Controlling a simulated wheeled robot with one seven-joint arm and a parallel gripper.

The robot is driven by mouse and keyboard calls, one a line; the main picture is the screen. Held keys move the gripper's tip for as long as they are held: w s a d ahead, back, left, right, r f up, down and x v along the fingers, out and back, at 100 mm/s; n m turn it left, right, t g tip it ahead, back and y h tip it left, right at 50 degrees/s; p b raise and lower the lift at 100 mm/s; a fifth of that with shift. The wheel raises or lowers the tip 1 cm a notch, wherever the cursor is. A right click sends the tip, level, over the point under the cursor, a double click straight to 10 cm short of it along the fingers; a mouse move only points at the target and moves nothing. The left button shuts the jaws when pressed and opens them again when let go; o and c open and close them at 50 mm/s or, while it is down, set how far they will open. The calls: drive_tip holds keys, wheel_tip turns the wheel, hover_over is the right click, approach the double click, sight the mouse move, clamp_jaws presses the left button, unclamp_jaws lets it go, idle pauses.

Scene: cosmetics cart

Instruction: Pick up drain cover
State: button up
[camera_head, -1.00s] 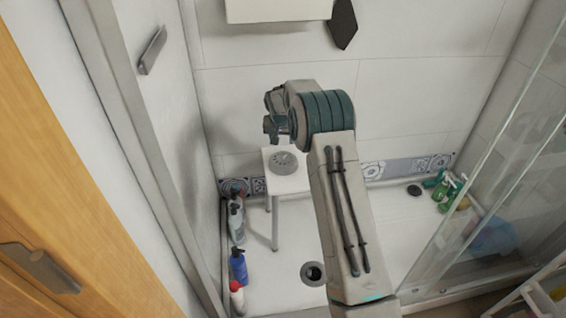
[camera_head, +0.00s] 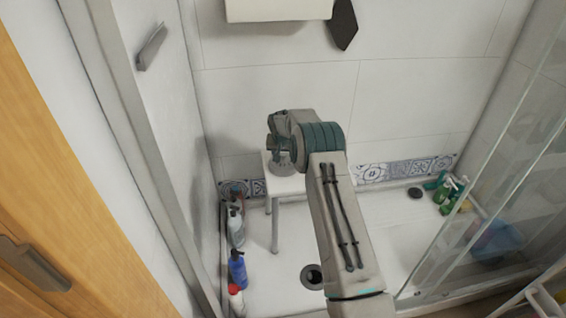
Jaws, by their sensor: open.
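A round grey piece, apparently the drain cover (camera_head: 285,171), lies on a small white stool (camera_head: 289,187) in the shower corner. My gripper (camera_head: 281,157) is over the stool and points down at this piece. The gripper is open, and its fingers are close above the piece or beside it; I cannot tell whether they touch. My gripper hides the upper part of the piece. A dark round drain hole (camera_head: 313,276) is in the white shower floor, in front of the stool.
Several bottles, among them a blue bottle (camera_head: 237,269), line the left wall. A small black disc (camera_head: 415,192) lies on the floor at the right, near green bottles (camera_head: 441,190). A glass panel (camera_head: 480,190) closes the right side. The middle floor is clear.

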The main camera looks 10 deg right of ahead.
clamp_jaws()
drive_tip(key=shift+r, duration=0.1)
